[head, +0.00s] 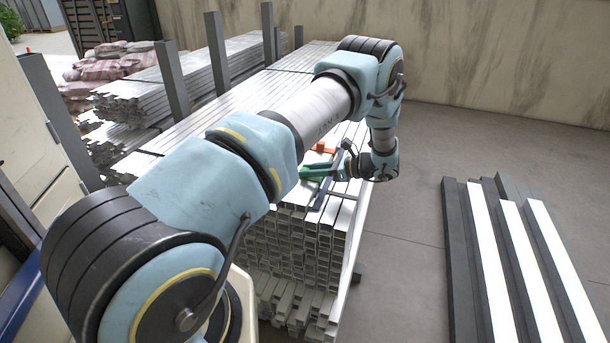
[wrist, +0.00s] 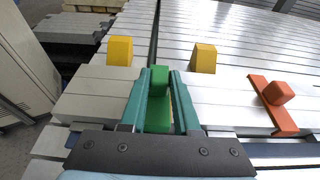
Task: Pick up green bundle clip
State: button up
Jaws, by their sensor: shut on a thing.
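The green bundle clip (wrist: 158,112) is between the two teal fingers of my gripper (wrist: 158,78) in the wrist view. The fingers are shut on it, one on each side. Its upper block shows near the fingertips and its lower part runs down between the fingers. In the head view, the green clip and my gripper (head: 322,170) are at the near end of the stack of metal profiles, partly hidden by my arm. I cannot tell whether the clip touches the profiles below it.
An orange clip (wrist: 276,100) lies on the profiles to the right. Two yellow blocks (wrist: 120,51) (wrist: 203,58) stand just beyond my gripper. Grey upright posts (head: 172,84) line the stack's left side. Dark and white beams (head: 505,245) lie at the right, with clear floor (head: 412,220) between.

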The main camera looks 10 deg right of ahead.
grip_shut()
jog(key=shift+r, duration=0.1)
